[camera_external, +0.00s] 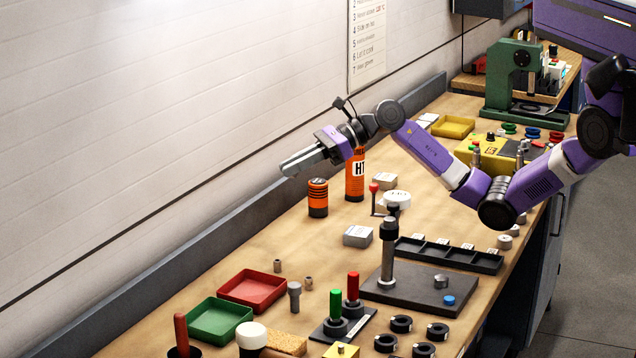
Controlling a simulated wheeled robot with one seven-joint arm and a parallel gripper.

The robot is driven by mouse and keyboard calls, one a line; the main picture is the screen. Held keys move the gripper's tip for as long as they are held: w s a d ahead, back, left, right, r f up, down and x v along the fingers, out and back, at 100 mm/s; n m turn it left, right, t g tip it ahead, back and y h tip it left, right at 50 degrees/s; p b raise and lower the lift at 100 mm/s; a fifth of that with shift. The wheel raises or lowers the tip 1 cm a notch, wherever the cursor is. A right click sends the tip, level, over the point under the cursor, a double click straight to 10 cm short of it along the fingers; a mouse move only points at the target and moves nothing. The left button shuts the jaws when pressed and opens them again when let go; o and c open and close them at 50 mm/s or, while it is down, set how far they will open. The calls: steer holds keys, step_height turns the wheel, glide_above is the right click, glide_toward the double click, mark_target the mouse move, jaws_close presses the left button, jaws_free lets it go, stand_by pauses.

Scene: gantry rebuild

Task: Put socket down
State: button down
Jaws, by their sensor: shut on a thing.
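My gripper (291,167) is at the upper left of the bench, high above its back edge near the wall, with its grey fingers pointing left and slightly down. It is shut on the socket, which is hardly distinguishable between the fingers in this view. Two small socket-like pieces, one grey-brown (277,265) and one brownish (309,283), stand on the wooden bench (250,345) beside the red tray. A larger grey stepped piece (294,296) stands in front of them.
An orange-black can (318,198) and a taller orange bottle (355,175) stand below my arm. A red tray (252,291) and green tray (220,321) lie front left. A dark plate with a post (388,255) and a black compartment tray (450,255) are right. Bare wood lies left of the can.

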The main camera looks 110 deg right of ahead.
mark_target(294, 257)
step_height(294, 257, down, 20)
stand_by(0.6)
steer(key=shift+f, duration=0.1)
steer(key=c, duration=1.4)
jaws_free()
steer(key=shift+s+r, duration=0.2)
steer(key=v, duration=1.1)
steer(key=shift+s+r, duration=0.15)
steer(key=shift+s, duration=0.05)
steer(key=shift+r, duration=0.1)
